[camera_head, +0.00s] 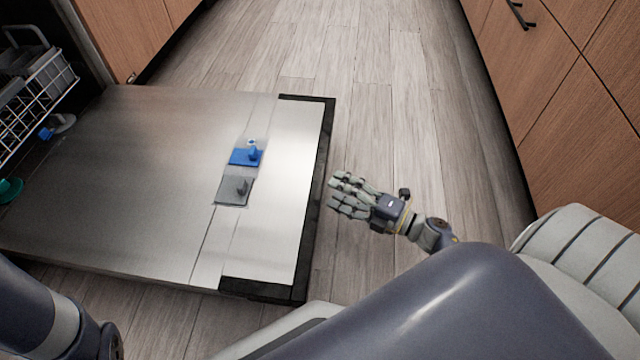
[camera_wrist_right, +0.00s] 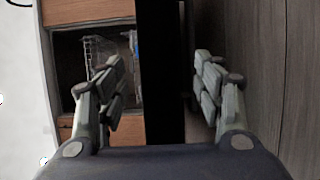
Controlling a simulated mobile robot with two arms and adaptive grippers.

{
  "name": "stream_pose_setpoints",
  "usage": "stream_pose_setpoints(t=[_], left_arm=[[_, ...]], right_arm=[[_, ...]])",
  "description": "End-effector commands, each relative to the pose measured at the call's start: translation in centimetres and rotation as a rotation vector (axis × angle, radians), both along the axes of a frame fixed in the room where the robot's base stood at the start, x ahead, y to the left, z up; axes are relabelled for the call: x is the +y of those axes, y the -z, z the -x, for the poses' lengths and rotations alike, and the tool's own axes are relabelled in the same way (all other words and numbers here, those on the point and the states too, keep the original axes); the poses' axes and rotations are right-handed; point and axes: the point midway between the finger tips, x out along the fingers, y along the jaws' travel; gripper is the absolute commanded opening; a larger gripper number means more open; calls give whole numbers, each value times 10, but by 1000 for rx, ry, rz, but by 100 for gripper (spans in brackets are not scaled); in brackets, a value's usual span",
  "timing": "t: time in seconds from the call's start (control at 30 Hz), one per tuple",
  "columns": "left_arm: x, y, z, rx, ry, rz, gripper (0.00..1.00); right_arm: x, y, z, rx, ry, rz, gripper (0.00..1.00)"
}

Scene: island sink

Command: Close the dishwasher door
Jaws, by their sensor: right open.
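The dishwasher door (camera_head: 130,190) lies folded down flat in the head view, its metal inner face up. A blue and grey dispenser (camera_head: 245,157) is set in that face. The door's dark outer edge (camera_head: 322,150) faces my right gripper (camera_head: 345,195), which is just right of the edge. In the right wrist view my right gripper (camera_wrist_right: 165,90) has its fingers apart with nothing between them; the dark door edge (camera_wrist_right: 162,70) shows beyond the gap. I cannot tell whether it touches the door. My left arm shows at the bottom left, but its gripper is out of view.
The dishwasher rack (camera_head: 40,95) with dishes is inside the opening at the far left. Wooden cabinets (camera_head: 560,90) with a dark handle stand at the right. The wood floor (camera_head: 380,70) between door and cabinets is clear.

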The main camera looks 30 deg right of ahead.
Motion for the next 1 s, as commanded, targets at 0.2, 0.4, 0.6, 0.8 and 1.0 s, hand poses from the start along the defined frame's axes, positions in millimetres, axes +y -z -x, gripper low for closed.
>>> stream_pose_setpoints(t=[0.2, 0.4, 0.6, 0.8, 1.0], left_arm=[[0, 24, 0, 0, 0, 0, 0], [0, 31, 0, 0, 0, 0, 0], [0, 31, 0, -1, 0, -1, 0], [0, 31, 0, -1, 1, -1, 0], [0, 31, 0, -1, 1, -1, 0]], right_arm=[[21, 2, -35, -6, -1, 0, 62], [30, 1, -51, -1, -1, -2, 62], [31, -1, -54, -1, 1, -2, 62], [31, -1, -53, -1, 1, -2, 46], [31, -1, -53, -1, 1, -2, 0]])
